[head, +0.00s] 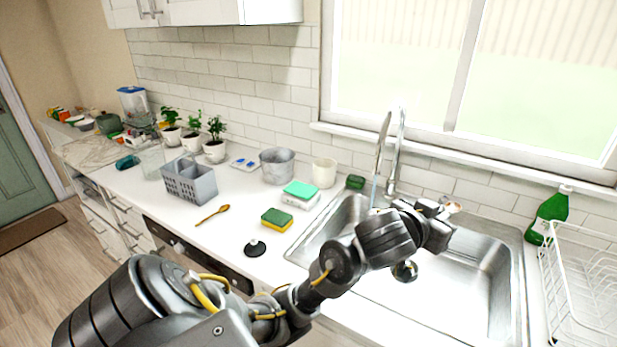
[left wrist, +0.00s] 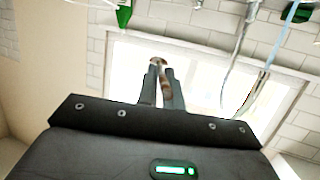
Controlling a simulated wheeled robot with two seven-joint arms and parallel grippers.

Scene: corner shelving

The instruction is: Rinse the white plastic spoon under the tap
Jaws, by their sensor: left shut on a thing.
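My left gripper (head: 447,208) is over the sink (head: 480,268), to the right of the tap (head: 400,150). In the left wrist view its fingers (left wrist: 163,78) are closed on a thin pale thing with brown patches, which looks like the white plastic spoon (left wrist: 165,92). Most of the spoon is hidden by the fingers; a small pale-brown end (head: 453,207) shows in the head view. A thin bluish stream (head: 374,190) hangs below the tap spout, left of the gripper and apart from it. My right gripper is not in view.
A green bottle (head: 550,212) and a white dish rack (head: 585,268) stand right of the sink. Left of it are a sponge (head: 277,220), a black sink plug (head: 255,248), a wooden spoon (head: 212,214), a grey caddy (head: 190,183) and a metal bucket (head: 277,166).

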